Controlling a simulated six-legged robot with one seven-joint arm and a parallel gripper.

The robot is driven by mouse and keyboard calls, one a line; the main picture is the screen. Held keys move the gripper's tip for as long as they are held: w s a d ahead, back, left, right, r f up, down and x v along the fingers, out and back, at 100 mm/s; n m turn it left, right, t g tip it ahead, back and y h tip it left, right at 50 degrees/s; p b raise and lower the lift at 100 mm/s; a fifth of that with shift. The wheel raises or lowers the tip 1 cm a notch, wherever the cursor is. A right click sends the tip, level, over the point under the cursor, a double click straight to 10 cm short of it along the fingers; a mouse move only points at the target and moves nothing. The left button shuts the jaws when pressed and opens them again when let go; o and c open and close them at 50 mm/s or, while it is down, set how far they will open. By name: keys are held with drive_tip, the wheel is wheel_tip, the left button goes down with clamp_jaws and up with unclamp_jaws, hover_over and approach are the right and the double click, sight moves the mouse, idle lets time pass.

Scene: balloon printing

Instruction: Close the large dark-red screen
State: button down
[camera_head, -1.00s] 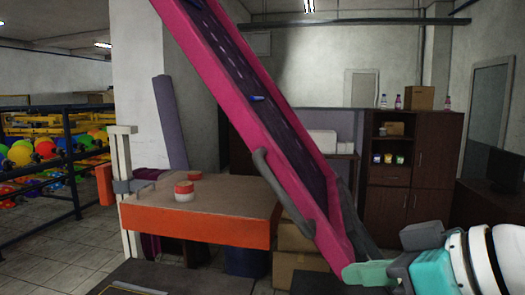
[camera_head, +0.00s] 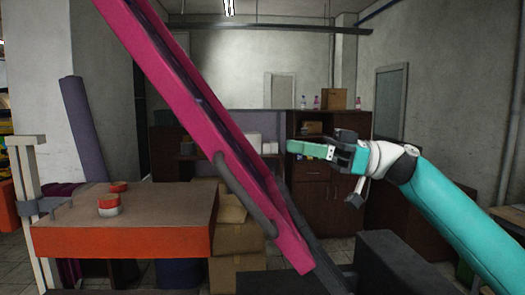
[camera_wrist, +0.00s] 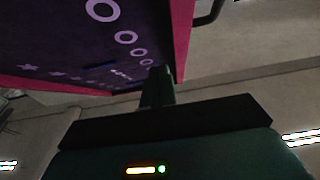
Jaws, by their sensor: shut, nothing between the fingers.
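The large screen (camera_head: 185,100) has a magenta-red frame. It stands open, tilted steeply from upper left to lower right, with a grey bar handle (camera_head: 245,195) on its near side rail. My gripper (camera_head: 291,147) is shut and empty, to the right of the raised screen in the head view. In the wrist view the shut fingers (camera_wrist: 157,85) point towards the dark purple face (camera_wrist: 80,35) of the screen, printed with pale rings and stars, near its magenta edge. I cannot tell whether they touch it.
Cardboard boxes (camera_head: 238,240) are beneath. A dark wooden cabinet (camera_head: 312,200) is behind my gripper. A dark block (camera_head: 395,262) is at the lower right.

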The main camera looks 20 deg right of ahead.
drive_tip(key=x, duration=0.6)
drive_tip(key=f+x, duration=0.1)
drive_tip(key=x, duration=0.2)
drive_tip(key=shift+a, duration=0.5)
drive_tip(key=shift+w+a+f, duration=0.15)
drive_tip(key=shift+a+f, duration=0.4)
drive_tip(key=shift+a, duration=0.2)
drive_tip(key=shift+a+f, duration=0.1)
